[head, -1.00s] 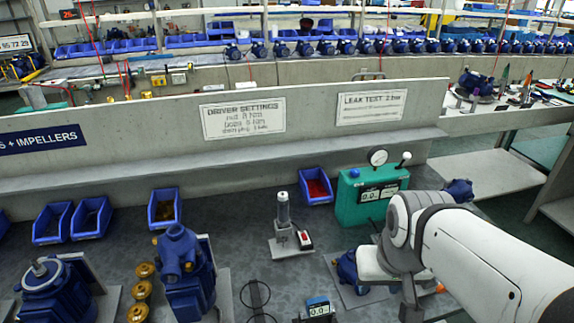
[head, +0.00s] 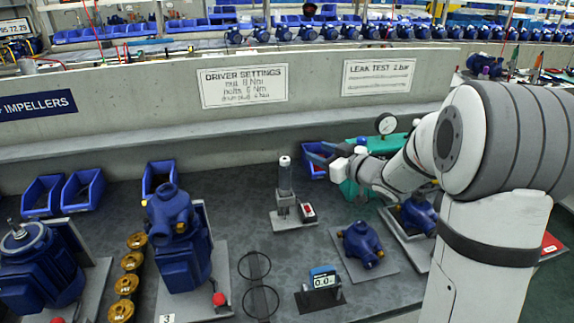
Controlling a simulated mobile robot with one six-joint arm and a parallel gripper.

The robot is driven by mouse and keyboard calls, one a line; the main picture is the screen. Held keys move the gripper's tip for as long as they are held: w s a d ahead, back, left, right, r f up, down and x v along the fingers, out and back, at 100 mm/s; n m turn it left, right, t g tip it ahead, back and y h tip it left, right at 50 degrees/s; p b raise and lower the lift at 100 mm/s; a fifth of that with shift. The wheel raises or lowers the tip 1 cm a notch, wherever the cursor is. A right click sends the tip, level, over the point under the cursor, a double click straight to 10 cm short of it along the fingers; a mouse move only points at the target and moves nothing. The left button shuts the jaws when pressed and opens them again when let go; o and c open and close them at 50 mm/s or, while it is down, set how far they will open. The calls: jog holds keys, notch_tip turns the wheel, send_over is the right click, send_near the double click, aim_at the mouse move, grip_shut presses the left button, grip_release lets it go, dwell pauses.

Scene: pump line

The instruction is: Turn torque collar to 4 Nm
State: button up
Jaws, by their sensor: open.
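A grey cylindrical tool (head: 285,178), which looks like the driver, stands upright in a small stand (head: 287,212) on the bench in the middle of the head view. Its torque collar and any scale marks are too small to make out. My gripper (head: 317,153) is open and empty, to the right of the tool's upper part. Its dark fingers point left toward the tool, and a gap shows between them and it in the picture. The driver settings sign (head: 243,86) hangs on the wall behind; its lines seem to read 8 Nm, 6 Nm and 4 Nm.
A small display reading 0.0 (head: 322,278) stands in front. A blue pump housing (head: 360,243) lies on a plate to the right. A blue motor-pump unit (head: 178,235) and several brass parts (head: 132,262) stand left. My arm covers part of the green tester (head: 352,189).

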aim_at(285, 158)
jog(key=a+f+n+g+y, duration=0.1)
jog(key=a, duration=0.2)
jog(key=w+a+f+g+y, duration=0.1)
jog(key=a+y, duration=0.1)
jog(key=a, duration=0.1)
jog(key=a+f+n+g+y+b, duration=0.1)
jog(key=a, duration=0.2)
jog(key=shift+w+a+n+g+y, duration=0.3)
jog(key=shift+w+a, duration=0.05)
jog(key=shift+a, duration=0.05)
jog(key=shift+c, duration=0.5)
jog(key=c, duration=0.9)
